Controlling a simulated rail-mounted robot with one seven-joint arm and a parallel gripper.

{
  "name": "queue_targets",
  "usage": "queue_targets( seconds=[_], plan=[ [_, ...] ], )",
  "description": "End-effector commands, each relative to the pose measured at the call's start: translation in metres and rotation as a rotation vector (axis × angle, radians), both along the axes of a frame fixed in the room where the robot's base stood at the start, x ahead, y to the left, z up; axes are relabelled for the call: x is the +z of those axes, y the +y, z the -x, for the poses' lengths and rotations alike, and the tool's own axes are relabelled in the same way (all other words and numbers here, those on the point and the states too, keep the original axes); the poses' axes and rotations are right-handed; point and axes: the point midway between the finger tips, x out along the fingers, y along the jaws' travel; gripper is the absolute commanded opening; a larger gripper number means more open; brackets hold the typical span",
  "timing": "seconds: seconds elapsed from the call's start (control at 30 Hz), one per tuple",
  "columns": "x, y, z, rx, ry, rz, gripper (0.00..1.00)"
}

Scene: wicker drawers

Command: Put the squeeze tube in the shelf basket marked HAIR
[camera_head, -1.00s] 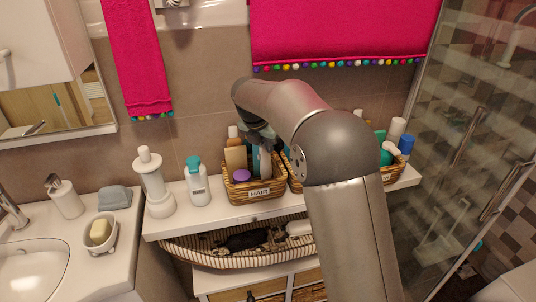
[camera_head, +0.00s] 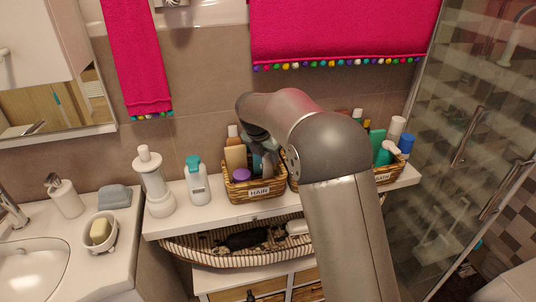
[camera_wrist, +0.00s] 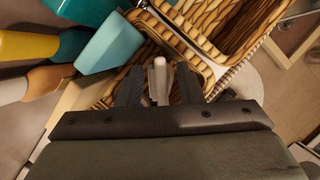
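The HAIR basket (camera_head: 236,192) is a wicker basket on the white shelf, its label facing front, with several bottles and a purple-lidded jar inside. My gripper (camera_head: 264,146) is low over its right part, pointing down, partly hidden behind my arm. In the wrist view my gripper (camera_wrist: 159,88) has its two dark fingers either side of a slim white-grey piece, which appears to be the squeeze tube (camera_wrist: 159,76). The tube's lower part is hidden. A pale greyish shape below the gripper in the head view also appears to be the tube (camera_head: 268,165).
The BATH basket (camera_head: 384,178) stands to the right, full of bottles, partly behind my arm. A teal bottle (camera_wrist: 108,45) lies close to my left finger. A striped basket (camera_head: 195,253) sits below.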

Motion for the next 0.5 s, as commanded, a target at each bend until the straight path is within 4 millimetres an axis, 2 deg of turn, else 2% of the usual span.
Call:
queue_targets(
  seconds=[0.17,0.5],
  plan=[
    [0.014,0.003,0.003,0.002,-0.003,-0.002,0.33],
    [0.08,0.016,0.027,0.001,-0.004,0.0,0.33]
  ],
)
